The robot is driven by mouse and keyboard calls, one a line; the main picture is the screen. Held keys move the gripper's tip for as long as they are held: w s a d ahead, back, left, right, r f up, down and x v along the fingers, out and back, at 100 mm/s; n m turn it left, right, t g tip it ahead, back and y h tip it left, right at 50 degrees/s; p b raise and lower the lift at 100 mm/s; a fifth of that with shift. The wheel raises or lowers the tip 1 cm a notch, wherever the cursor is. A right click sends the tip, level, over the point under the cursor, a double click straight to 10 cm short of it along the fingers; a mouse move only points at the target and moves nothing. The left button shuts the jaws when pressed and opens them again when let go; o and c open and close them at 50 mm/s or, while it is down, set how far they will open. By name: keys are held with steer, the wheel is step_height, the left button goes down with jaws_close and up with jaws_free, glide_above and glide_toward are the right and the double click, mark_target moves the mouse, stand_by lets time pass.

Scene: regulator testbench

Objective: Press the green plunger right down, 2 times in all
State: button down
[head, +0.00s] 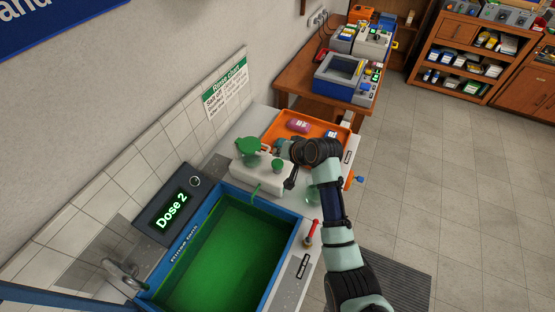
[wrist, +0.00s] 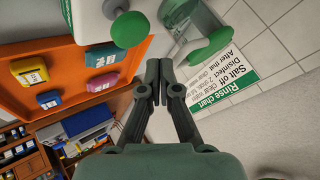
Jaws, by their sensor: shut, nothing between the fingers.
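A white dispenser (head: 262,180) stands behind the basin, with a green spout (head: 256,191) over the basin's edge. Two green tops rise from it: a broader one (head: 248,146) on the wall side and a smaller round one (head: 277,166) on the room side. I cannot tell for certain which is the plunger. In the wrist view the round green top (wrist: 129,29) and the broader green part (wrist: 208,46) lie beyond my gripper (wrist: 158,68). My fingers are shut, empty and apart from both. In the head view my wrist hides part of the dispenser's far side.
A display (head: 172,207) reads "Dose 2". A blue basin (head: 207,213) holds green liquid. An orange tray (head: 338,138) with coloured blocks lies behind the dispenser. A red-handled part (head: 311,232) stands right of the basin. A rinse chart (head: 226,91) hangs on the tiled wall.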

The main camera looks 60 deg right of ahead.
mark_target(279, 164)
step_height(279, 164, up, 3)
steer(key=shift+r+p, duration=0.15)
steer(key=shift+p, duration=1)
steer(key=w+a+r+n+t+p, duration=0.1)
steer(key=w+a+r+n, duration=0.15)
steer(key=a, duration=0.55)
steer(key=w+a+r+n+y, duration=0.15)
steer(key=w+a, duration=0.25)
steer(key=a, duration=0.4)
steer(key=w+a+r+n+t+p, duration=0.1)
steer(key=w+a+r+n, duration=0.2)
steer(key=a, duration=0.6)
steer(key=s+a+r+n, duration=0.2)
steer(key=a+r, duration=0.1)
steer(key=a, duration=0.4)
steer(key=s+a+r+n+t+y+p, duration=0.1)
steer(key=s+a+r+n, duration=0.1)
steer(key=a, duration=0.6)
steer(key=s+a+r+n+t+y+p, duration=0.1)
steer(key=s+a+r+n, duration=0.2)
steer(key=a+r, duration=0.2)
steer(key=a, duration=0.3)
steer(key=shift+s+a+r, duration=0.25)
steer(key=shift+s, duration=0.15)
